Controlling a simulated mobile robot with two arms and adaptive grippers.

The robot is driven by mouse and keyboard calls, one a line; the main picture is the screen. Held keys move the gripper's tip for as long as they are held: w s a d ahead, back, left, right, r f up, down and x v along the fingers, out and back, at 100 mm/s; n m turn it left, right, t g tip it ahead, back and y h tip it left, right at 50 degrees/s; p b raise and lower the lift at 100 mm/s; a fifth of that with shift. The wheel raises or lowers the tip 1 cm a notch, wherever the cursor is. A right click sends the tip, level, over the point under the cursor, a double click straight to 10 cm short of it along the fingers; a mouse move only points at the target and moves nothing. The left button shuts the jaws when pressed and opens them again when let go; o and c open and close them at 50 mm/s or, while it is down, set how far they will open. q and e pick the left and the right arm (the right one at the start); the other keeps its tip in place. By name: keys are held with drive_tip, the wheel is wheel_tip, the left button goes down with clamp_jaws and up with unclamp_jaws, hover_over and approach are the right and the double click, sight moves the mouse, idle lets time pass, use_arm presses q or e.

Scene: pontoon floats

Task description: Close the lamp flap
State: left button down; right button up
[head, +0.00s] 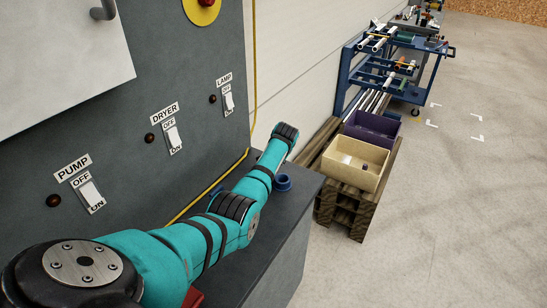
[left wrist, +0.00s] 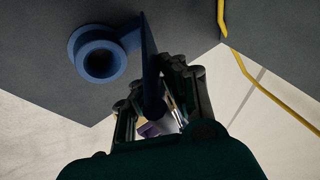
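In the head view the lamp switch (head: 228,100) is a white rocker under a LAMP label on the grey panel. I cannot make out a lamp flap for certain. My left arm reaches from the lower left along the panel, and its gripper is hidden there. In the left wrist view the fingers of my left gripper (left wrist: 165,88) are dark and partly overlapped by a blue strip-like part (left wrist: 150,65). I cannot tell whether they are apart or shut on it. My right gripper is in neither view.
A white door (head: 60,60) with a handle is at the upper left of the panel. A blue ring-shaped object (head: 283,182) is on the grey bench (head: 285,235). A cream bin (head: 355,163), a purple bin (head: 372,128) and a blue cart (head: 415,75) stand right. Floor farther right is open.

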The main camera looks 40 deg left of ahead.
use_arm(q)
drive_tip(key=shift+d+f, duration=0.1)
drive_tip(key=shift+d, duration=0.05)
idle(0.3)
drive_tip(key=c, duration=1.5)
unclamp_jaws()
drive_tip(key=shift+v, duration=6)
drive_tip(key=shift+d+f, duration=0.1)
drive_tip(key=shift+c, duration=0.4)
